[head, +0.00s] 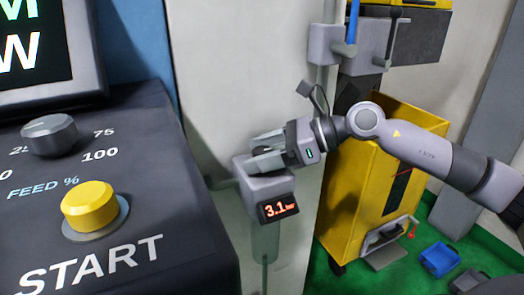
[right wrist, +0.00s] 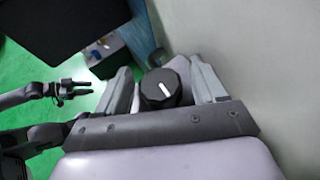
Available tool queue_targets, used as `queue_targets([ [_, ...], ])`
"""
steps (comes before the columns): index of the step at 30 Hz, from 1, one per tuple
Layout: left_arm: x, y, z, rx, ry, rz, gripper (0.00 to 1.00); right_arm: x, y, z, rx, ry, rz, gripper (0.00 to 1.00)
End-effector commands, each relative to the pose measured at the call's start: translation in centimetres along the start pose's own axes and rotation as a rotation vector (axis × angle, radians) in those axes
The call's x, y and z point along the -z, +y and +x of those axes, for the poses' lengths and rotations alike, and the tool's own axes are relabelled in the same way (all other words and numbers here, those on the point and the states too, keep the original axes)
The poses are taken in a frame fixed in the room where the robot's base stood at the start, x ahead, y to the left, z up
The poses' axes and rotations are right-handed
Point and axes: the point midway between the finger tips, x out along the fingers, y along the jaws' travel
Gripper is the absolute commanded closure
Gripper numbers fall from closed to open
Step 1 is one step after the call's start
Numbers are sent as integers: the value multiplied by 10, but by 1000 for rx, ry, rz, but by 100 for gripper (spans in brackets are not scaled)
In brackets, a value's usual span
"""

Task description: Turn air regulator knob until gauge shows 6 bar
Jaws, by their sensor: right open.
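The air regulator (head: 264,184) is a grey block on the pale machine wall. Its display (head: 278,207) glows orange and reads 3.1, with a small unit after it. My right gripper (head: 256,152) is at the top of the regulator, coming in from the right. In the right wrist view the black knob (right wrist: 160,88) with a white pointer mark sits between the two open fingers, with a gap visible on each side. The knob is hidden behind the fingers in the head view. A dark gripper (right wrist: 80,87), apparently my left, shows small at the left of the right wrist view; its jaw state is unclear.
A control panel with a yellow START button (head: 90,205) and a grey feed knob (head: 50,134) fills the left. A yellow cart (head: 345,195) stands behind my right arm. A blue bin (head: 439,259) is on the green floor. The pale wall is close beside the regulator.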

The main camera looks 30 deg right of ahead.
Motion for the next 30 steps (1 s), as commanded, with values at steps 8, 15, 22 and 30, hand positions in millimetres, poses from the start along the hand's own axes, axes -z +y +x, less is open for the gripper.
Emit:
queue_targets([
  [8, -1, -2, 0, 0, -2, 9, 57, 0, 0, 0, 0, 0, 0, 70],
  [15, -1, -2, -1, 1, -4, 10, 57, 0, 0, 0, 2, 1, 1, 82],
  [22, 2, -2, -4, 1, -4, 9, 57, 0, 0, -1, 35, 2, 14, 82],
  [30, 10, -1, -9, 1, -4, 6, 57, 0, 1, -1, 135, 3, 53, 82],
])
